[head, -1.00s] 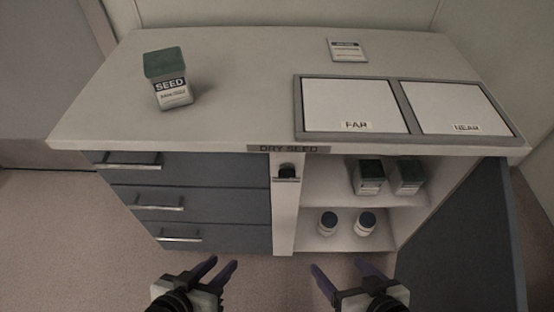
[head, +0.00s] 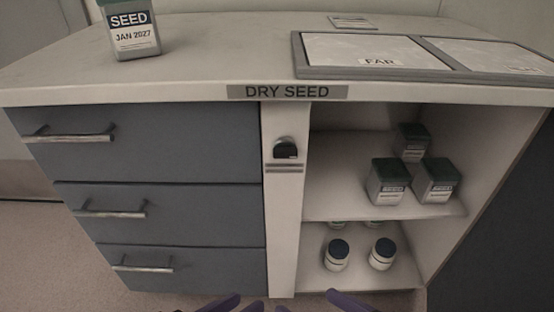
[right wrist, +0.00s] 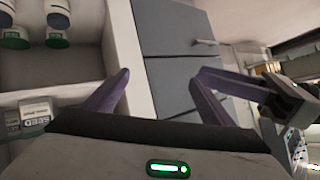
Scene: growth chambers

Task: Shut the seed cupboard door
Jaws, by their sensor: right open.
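The seed cupboard is the open bay (head: 350,150) under the counter's right half. Its dark grey door (head: 505,220) stands wide open at the right edge of the head view, partly cut off by the frame. My left gripper (head: 238,304) shows only fingertips at the bottom edge; they are apart, with nothing seen between them. My right gripper (head: 315,303) is also at the bottom edge, left of the door and apart from it. In the right wrist view my right gripper (right wrist: 160,90) is open and empty. The door's handle is not visible.
Seed tins (head: 388,182) stand on the upper shelf and white jars (head: 336,255) on the lower one. A latch (head: 285,149) sits on the post beside grey drawers (head: 170,145). A seed tin (head: 133,30) and a framed panel (head: 360,55) are on the counter.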

